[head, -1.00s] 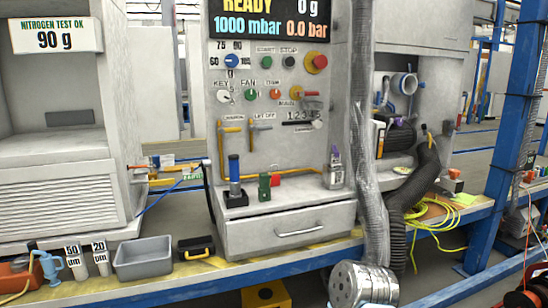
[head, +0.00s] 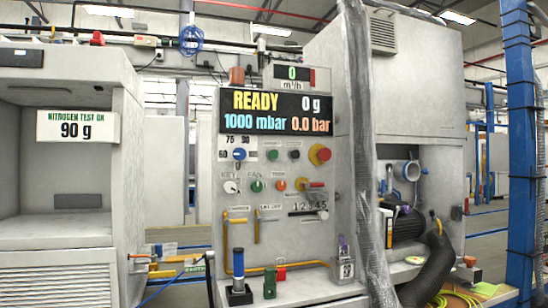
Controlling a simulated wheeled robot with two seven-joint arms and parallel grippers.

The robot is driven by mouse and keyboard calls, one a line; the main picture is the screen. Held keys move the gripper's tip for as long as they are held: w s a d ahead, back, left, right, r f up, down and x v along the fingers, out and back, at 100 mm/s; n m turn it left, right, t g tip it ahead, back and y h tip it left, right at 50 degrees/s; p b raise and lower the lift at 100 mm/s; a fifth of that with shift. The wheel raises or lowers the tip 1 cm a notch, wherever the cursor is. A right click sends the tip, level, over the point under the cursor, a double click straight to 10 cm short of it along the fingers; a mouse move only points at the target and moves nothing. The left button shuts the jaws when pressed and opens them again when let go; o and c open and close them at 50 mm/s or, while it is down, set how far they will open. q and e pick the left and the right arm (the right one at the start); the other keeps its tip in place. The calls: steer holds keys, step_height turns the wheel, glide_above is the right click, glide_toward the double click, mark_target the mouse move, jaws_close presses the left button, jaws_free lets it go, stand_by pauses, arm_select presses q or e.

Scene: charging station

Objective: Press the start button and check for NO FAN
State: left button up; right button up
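The grey control panel (head: 230,207) stands in the middle of the head view. Its display (head: 275,110) reads READY, 0 g, 1000 mbar and 0.0 bar; no NO FAN text shows on it. Below, a green button (head: 272,155) sits left of a black button (head: 294,154) labelled STOP; the green one's label is too small to read surely. A green knob (head: 256,186) sits under the label FAN. Neither gripper is in view, and nothing touches the panel.
A red mushroom button (head: 320,153) on yellow sits right of the black button. A wrapped vertical hose (head: 362,130) runs beside the panel. A cabinet (head: 60,262) with a 90 g sign (head: 77,126) stands left. A blue post (head: 521,150) stands right.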

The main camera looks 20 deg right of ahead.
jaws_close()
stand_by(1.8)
